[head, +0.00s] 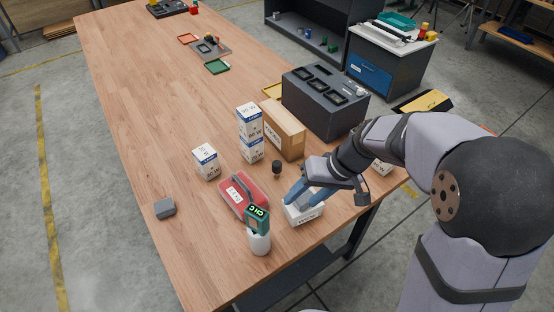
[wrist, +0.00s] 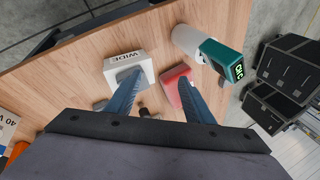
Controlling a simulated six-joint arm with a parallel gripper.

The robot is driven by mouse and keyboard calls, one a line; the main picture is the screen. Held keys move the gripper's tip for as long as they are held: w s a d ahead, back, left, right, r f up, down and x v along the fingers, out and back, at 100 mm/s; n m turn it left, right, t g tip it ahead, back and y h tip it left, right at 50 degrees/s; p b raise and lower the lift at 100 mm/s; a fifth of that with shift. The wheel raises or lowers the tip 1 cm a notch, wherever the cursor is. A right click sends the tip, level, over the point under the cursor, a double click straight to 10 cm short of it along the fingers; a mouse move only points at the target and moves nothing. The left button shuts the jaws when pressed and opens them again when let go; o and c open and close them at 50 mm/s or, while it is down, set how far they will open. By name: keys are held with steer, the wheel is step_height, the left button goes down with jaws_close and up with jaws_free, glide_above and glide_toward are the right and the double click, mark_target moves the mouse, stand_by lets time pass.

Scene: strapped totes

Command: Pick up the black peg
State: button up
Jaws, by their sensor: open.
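The black peg (head: 277,168) is a small, dark, knob-topped piece standing on the wooden table, in front of the brown carton. In the wrist view a small dark piece (wrist: 145,112), apparently the same peg, shows low between the fingers, partly hidden by my gripper's body. My gripper (head: 295,195) is to the right of and nearer than the peg in the head view, over a white box. Its blue fingers (wrist: 159,77) are spread apart with nothing held between them.
Close by are the white box (wrist: 117,62) marked WIDE, a red case (head: 235,190), a teal display device (head: 257,220) in a white cup, stacked white boxes (head: 249,120) and a brown carton (head: 291,142). A dark slotted block (head: 308,110) stands behind. The table's left side is mostly clear.

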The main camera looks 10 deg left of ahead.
steer(key=w+a+f+n+y+b, duration=0.4)
steer(key=w+a+f+n+b, duration=0.1)
steer(key=w+b, duration=0.25)
steer(key=n+t+y+b, duration=0.1)
steer(key=n+y+b, duration=0.3)
steer(key=n+b, duration=0.25)
glide_toward(277, 165)
steer(key=a+f, duration=0.2)
steer(key=a, duration=0.1)
steer(key=shift+s+f+b, duration=0.2)
steer(key=shift+b, duration=0.1)
steer(key=shift+w+d+n+b, duration=0.15)
steer(key=shift+w+n+b, duration=0.25)
steer(key=shift+w+n, duration=0.2)
steer(key=shift+p+x, duration=0.95)
steer(key=shift+x, duration=0.6)
steer(key=shift+p+x, duration=0.9)
steer(key=shift+x, duration=1.25)
steer(key=shift+w+r, duration=0.15)
steer(key=c, duration=1.2)
